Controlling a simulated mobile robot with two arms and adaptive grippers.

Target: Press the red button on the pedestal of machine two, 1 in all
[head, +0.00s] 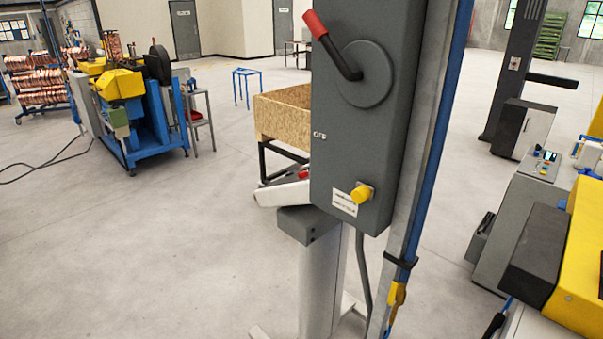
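A small red button (303,174) shows on a light sloped control panel (283,193), partly hidden behind a grey switch box (345,130). Below it is a dark grey block (305,224) on top of a pale pedestal column (318,285). I cannot tell which machine this pedestal belongs to. Neither of my grippers is in view.
The grey box carries a red-tipped lever (330,45) and a yellow button (362,193). A blue-edged post (435,140) stands right of it. A yellow machine (578,260) stands at the right, a blue-yellow one (140,110) far left.

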